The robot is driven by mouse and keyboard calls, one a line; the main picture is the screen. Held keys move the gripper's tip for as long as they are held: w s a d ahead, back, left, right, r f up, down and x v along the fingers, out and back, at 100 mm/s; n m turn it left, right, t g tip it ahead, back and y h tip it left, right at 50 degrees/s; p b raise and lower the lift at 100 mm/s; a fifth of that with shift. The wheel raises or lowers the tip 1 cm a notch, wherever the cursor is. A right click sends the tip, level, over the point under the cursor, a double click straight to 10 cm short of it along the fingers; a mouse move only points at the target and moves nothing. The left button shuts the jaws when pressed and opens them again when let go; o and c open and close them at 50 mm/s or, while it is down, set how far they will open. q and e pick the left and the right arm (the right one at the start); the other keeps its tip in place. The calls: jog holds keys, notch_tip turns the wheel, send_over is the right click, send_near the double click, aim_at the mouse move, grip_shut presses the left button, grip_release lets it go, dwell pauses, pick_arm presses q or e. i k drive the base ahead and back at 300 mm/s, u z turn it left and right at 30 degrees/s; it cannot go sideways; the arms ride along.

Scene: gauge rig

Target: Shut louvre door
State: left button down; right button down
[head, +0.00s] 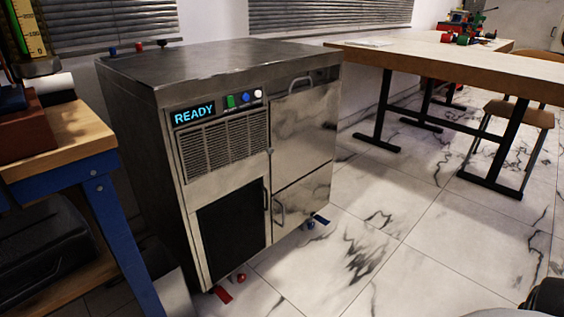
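A steel cabinet (130,110) stands on the floor in the middle of the head view, with its front turned to the right. A slatted louvre panel (222,148) is on its upper left front, under a lit READY display (194,114). The panel looks about flush with the front; I cannot tell whether a small gap is there. Neither of my grippers shows in the view.
Two steel doors (303,130) fill the cabinet's right front. A blue-framed workbench (105,190) stands close on the left. A long wooden table (450,58) and a chair (520,112) are at the right. The marble floor (385,240) before the cabinet is largely clear.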

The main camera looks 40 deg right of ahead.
aim_at(206, 149)
jog(key=k, duration=1.3)
jog(key=z, duration=0.6)
jog(key=i, duration=1.7)
jog(key=u, duration=0.6)
